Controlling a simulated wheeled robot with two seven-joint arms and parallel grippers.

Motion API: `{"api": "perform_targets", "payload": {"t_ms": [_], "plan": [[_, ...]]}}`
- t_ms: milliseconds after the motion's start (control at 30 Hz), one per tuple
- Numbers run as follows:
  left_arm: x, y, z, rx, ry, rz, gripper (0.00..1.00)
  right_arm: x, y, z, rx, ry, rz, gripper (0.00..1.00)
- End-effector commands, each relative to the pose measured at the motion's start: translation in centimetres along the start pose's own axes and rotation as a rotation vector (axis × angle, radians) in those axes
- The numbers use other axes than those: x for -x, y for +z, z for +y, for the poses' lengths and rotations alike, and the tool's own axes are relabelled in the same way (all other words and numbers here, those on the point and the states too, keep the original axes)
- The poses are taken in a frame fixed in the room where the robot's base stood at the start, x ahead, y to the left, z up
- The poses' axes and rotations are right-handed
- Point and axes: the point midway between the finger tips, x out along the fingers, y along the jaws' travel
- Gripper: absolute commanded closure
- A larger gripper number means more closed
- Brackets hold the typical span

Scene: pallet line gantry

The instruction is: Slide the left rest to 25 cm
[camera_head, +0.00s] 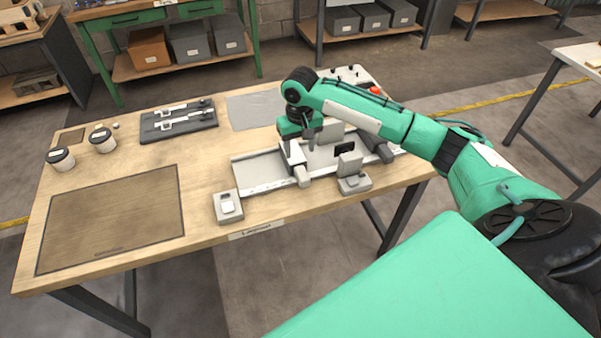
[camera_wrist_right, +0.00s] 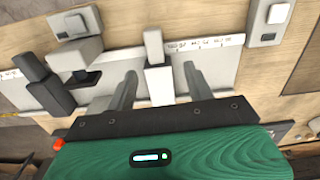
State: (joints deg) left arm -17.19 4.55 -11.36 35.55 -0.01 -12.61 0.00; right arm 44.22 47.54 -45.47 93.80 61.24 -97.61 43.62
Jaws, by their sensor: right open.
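The left rest, a pale upright piece with a grey handle (camera_head: 303,178), stands on the pale rail fixture (camera_head: 262,168) on the wooden table. My right gripper (camera_wrist_right: 160,88) is open around the rest, with gaps visible on both sides. In the head view my right gripper (camera_head: 296,135) reaches down over the fixture and partly hides it. My left gripper is not in view.
A dark cylindrical part (camera_head: 378,148) lies to the right.

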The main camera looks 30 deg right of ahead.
Motion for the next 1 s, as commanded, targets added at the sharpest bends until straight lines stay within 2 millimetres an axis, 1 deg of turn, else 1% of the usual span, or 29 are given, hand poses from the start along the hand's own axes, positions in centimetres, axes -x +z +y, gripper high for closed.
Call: {"api": "perform_targets", "payload": {"t_ms": [33, 133, 267, 367, 600, 800, 900, 1000], "plan": [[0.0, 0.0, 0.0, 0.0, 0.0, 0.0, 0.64, 0.7, -0.3, 0.6, -0.017, 0.005, -0.002, 0.47], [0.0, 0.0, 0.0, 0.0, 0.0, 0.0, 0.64, 1.2, -0.6, 1.1, -0.036, 0.008, -0.008, 0.47], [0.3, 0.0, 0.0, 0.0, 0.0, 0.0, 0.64, 0.5, -0.6, 1.2, -0.042, 0.009, -0.013, 0.47], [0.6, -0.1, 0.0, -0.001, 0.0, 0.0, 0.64, -0.9, -0.5, 1.2, -0.04, 0.009, -0.014, 0.47], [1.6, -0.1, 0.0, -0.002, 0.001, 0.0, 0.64, -6.0, -0.4, 1.2, -0.04, 0.009, -0.014, 0.47], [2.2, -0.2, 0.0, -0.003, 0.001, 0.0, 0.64, -9.8, -0.4, 1.2, -0.04, 0.009, -0.012, 0.47], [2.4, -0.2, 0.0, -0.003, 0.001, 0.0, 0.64, -11.1, -0.4, 1.2, -0.04, 0.008, -0.012, 0.47], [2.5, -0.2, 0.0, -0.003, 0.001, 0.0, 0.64, -11.9, -0.4, 1.2, -0.039, 0.008, -0.01, 0.47]]}}
